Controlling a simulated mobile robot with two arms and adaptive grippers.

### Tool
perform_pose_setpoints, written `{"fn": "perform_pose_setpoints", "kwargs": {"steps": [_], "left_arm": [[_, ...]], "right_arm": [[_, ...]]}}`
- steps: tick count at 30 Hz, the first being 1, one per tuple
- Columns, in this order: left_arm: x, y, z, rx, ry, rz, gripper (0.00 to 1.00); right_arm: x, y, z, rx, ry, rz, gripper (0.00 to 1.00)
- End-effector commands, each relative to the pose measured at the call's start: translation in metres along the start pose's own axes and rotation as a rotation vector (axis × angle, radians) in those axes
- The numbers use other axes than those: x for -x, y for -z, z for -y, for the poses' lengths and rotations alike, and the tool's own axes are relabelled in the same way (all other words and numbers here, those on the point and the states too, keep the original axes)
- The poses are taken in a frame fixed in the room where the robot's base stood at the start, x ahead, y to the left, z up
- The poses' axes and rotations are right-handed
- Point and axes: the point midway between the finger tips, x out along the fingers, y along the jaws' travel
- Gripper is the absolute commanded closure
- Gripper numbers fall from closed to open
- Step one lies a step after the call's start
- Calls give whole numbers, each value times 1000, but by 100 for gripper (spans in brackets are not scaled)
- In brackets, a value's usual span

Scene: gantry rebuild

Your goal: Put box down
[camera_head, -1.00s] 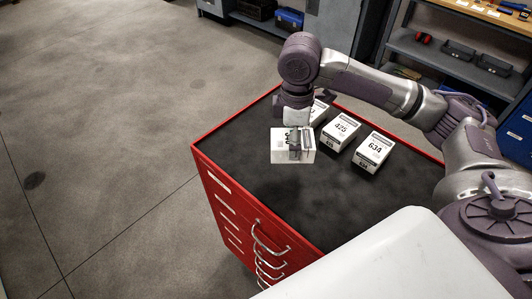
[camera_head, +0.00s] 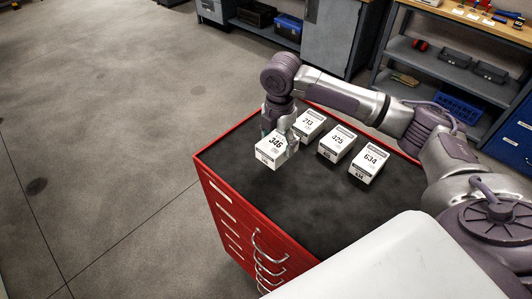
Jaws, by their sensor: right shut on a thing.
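My right gripper (camera_head: 284,137) is shut on a white box marked 346 (camera_head: 270,149), with the wrist above it. The box is at the left part of the black top of the red tool cabinet (camera_head: 325,205). I cannot tell whether its underside touches the top. Three more white boxes stand in a row to the right: box 213 (camera_head: 309,124), box 425 (camera_head: 338,143) and box 634 (camera_head: 369,163). My left gripper is not in view.
The near part of the cabinet top is clear. Its red rim (camera_head: 222,143) runs close to the held box on the left. A workbench with shelves (camera_head: 440,60) stands behind at the right. Open concrete floor (camera_head: 100,120) lies to the left.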

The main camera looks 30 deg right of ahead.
Motion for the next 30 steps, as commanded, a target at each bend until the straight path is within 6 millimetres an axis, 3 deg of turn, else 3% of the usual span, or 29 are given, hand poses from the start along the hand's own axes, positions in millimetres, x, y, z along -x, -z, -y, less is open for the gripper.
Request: {"fn": "perform_pose_setpoints", "kwargs": {"steps": [6,18,29,30], "left_arm": [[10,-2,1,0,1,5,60],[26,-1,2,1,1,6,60],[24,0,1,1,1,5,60],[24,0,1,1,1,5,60]], "right_arm": [[-16,22,-20,0,1,0,73],[-58,23,-21,-2,0,2,73],[-62,23,-21,-1,0,2,73],[-62,23,-20,-1,1,2,21]]}}
